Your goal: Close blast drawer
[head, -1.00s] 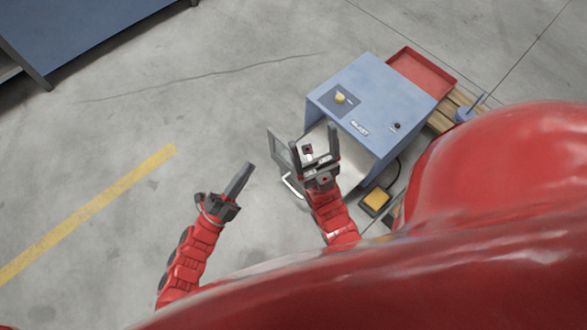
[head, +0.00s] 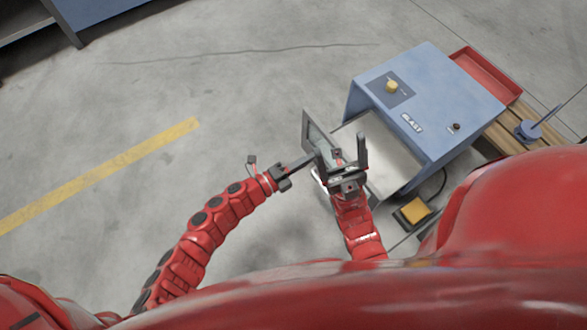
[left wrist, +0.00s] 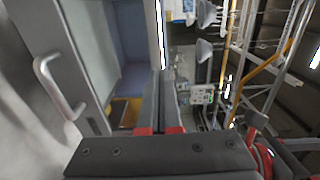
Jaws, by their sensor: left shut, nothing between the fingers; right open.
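The blue cabinet marked BLAST (head: 440,95) stands right of centre in the head view. Its drawer (head: 385,150) is pulled out, with a pale inside and a grey front panel (head: 315,130). The panel with its bar handle (left wrist: 58,88) fills the left of the left wrist view. My left gripper (head: 311,156) is shut and empty, its tip at the panel in the head view; I cannot tell whether they touch. It shows also in the left wrist view (left wrist: 162,90). My right gripper (head: 340,146) is open and empty, over the drawer's near side, hiding part of it.
A yellow pedal box (head: 414,211) lies on the floor near the cabinet. A red tray (head: 486,75) and a wooden pallet (head: 510,125) are behind it. A blue bench (head: 100,15) stands at the far left. The floor on the left is clear.

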